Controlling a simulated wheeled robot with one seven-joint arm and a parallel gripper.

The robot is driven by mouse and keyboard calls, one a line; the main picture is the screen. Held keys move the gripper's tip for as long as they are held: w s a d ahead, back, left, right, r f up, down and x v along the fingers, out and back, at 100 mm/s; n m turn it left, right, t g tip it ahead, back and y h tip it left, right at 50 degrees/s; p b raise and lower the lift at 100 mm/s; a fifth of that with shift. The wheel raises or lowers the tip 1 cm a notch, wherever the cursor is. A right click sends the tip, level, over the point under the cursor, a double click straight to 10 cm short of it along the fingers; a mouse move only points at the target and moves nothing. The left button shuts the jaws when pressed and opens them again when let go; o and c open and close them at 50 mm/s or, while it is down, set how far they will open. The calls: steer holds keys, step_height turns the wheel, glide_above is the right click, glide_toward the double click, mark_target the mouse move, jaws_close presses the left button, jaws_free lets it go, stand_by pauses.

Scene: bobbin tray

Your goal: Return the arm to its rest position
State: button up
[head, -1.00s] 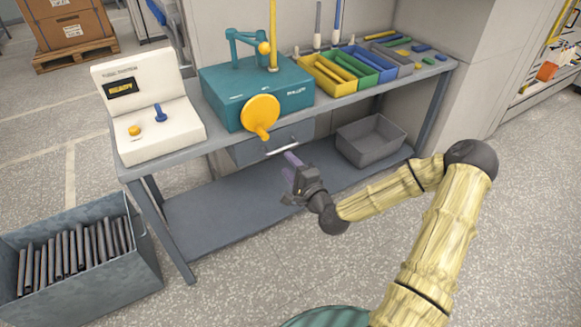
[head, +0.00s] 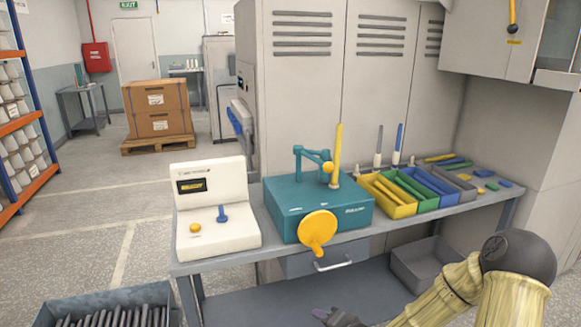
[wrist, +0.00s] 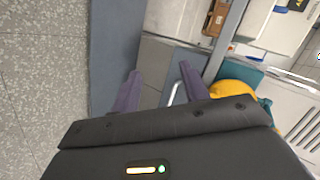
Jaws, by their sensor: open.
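My arm (head: 515,290) reaches in from the lower right of the head view, bent at a dark joint, with pale yellow links. Only the top of my gripper shows at the bottom edge of the head view. In the wrist view my gripper (wrist: 158,88) has its two purple fingers apart, with nothing between them. It is in front of the workbench (head: 225,266), at the height of the drawer and lower shelf. The drawer handle (wrist: 178,94) shows beyond the fingers in the wrist view.
The bench carries a white control box (head: 213,211), a teal winder (head: 290,206) with a yellow hand wheel (head: 317,230), and coloured bins (head: 402,209). A grey bin (head: 405,270) sits on the lower shelf. A crate of dark rods (head: 60,306) stands at lower left. The floor at left is open.

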steer(key=s+d+r+n+g+h, duration=0.3)
steer(key=s+r+n+g, duration=0.15)
steer(key=s, duration=0.45)
steer(key=s+d+r+n+g+h, duration=0.3)
steer(key=s+r, duration=0.3)
steer(key=s, duration=0.3)
steer(key=w+p+v, duration=0.2)
steer(key=p+v, duration=0.8)
steer(key=w+r+p+v, duration=0.1)
steer(key=w+p+v, duration=0.1)
steer(key=p+v, duration=0.8)
steer(key=shift+w+a, duration=0.2)
steer(key=shift+c, duration=0.5)
